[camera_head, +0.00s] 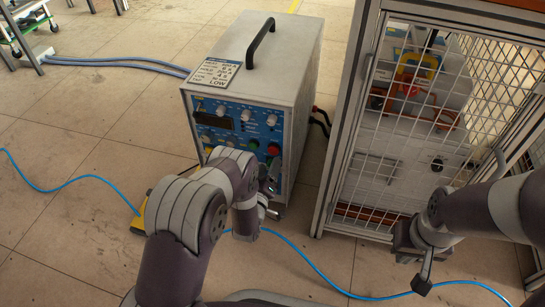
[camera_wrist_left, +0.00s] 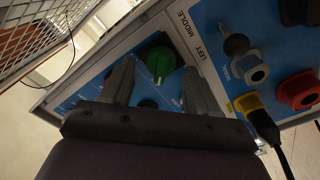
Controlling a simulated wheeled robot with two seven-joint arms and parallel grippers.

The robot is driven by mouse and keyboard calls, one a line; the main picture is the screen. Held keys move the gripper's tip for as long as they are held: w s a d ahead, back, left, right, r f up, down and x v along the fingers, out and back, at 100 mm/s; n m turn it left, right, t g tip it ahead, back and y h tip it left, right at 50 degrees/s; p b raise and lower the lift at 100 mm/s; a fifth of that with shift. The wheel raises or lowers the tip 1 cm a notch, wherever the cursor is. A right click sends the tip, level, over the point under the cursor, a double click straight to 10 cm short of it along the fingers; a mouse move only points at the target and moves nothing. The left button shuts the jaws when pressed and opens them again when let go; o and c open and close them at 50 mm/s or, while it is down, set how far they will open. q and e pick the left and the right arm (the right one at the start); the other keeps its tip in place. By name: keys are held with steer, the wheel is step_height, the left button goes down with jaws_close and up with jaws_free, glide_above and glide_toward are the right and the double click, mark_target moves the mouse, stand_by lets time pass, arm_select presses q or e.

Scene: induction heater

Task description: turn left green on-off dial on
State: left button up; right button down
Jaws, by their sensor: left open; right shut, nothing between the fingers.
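The heater box (camera_head: 265,65) is pale grey with a blue front panel (camera_head: 206,115). A green dial (camera_head: 254,143) sits low on this panel, just left of a red knob (camera_head: 273,149). In the head view my left gripper (camera_head: 270,186) is at the panel's lower right, partly hidden by my arm. My right gripper (camera_head: 424,272) is shut and empty, before the cage.
A wire-mesh cage (camera_head: 385,190) stands right of the heater. In the left wrist view, grey (camera_wrist_left: 245,60), yellow (camera_wrist_left: 250,105) and red (camera_wrist_left: 298,90) connectors lie right of the fingers, with a black cable. A blue hose (camera_head: 310,262) crosses the floor.

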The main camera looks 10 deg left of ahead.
arm_select(q)
steer(key=shift+w, duration=0.1)
steer(key=c, duration=1)
steer(key=m, duration=0.1)
steer(key=m+p, duration=0.1)
steer(key=m, duration=0.1)
steer(key=shift+d+r+p, duration=0.1)
steer(key=shift+r+p, duration=0.1)
steer(key=shift+p, duration=0.1)
steer(key=m+p, duration=0.1)
steer(key=m, duration=0.4)
steer(key=m+p, duration=0.1)
steer(key=m, duration=0.4)
steer(key=d+m+p, duration=0.1)
steer(key=m, duration=0.3)
steer(key=shift+f+m+p, duration=0.2)
steer(key=shift+m+p, duration=0.2)
